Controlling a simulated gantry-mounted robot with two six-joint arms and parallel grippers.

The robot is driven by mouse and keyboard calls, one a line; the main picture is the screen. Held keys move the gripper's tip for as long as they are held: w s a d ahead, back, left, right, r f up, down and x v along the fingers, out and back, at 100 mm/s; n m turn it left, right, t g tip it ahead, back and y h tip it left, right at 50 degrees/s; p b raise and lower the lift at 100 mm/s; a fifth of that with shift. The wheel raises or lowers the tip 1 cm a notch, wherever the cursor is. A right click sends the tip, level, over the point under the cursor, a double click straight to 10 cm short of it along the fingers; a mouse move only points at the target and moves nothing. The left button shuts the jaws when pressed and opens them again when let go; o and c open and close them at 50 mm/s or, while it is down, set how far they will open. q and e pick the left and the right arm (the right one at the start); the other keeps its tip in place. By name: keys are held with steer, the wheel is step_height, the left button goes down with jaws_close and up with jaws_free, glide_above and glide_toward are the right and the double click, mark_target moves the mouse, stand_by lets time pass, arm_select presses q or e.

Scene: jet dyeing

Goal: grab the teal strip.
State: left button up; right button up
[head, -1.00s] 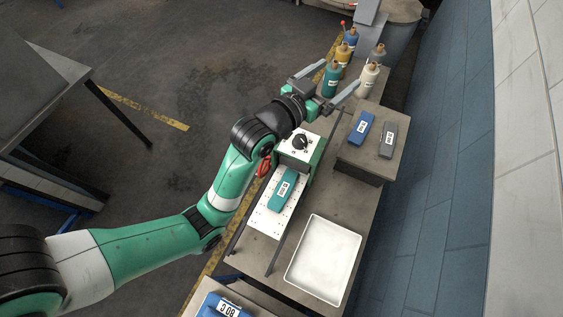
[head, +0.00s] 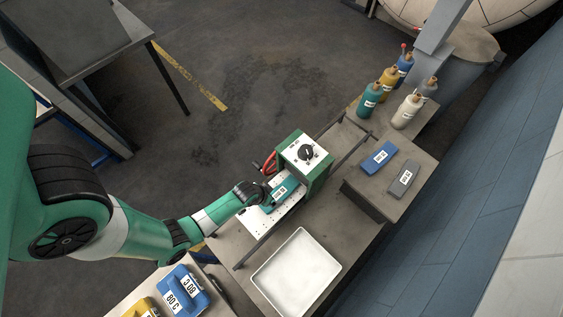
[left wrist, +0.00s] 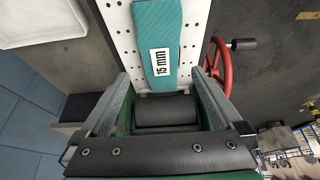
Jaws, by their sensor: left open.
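The teal strip (head: 285,187), labelled 15 mm, lies on a white perforated plate (head: 257,221) in front of a green box with a dark knob (head: 307,152). In the left wrist view the strip (left wrist: 158,40) runs away from my left gripper (left wrist: 160,78). The gripper's two fingers are apart, one to each side of the strip's line near its close end, with nothing held between them. In the head view my left wrist hangs over the plate beside the strip and hides part of it. I cannot tell the exact finger height. My right gripper is not in view.
A red handwheel (head: 269,164) sits beside the plate. A white tray (head: 262,282) lies on the other side. Blue (head: 379,157) and grey (head: 404,179) blocks rest on a raised stand. Several bottles (head: 370,100) stand at the back. Labelled blocks (head: 182,290) sit at the front.

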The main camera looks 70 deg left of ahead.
mark_target(279, 194)
arm_select(q)
steer(key=shift+x, duration=1.1)
steer(key=b+x, duration=0.2)
steer(key=x, duration=0.3)
steer(key=shift+w+a, duration=0.1)
steer(key=shift+w, duration=0.05)
steer(key=c, duration=1.4)
steer(key=shift+o, duration=0.2)
steer(key=shift+r, duration=0.15)
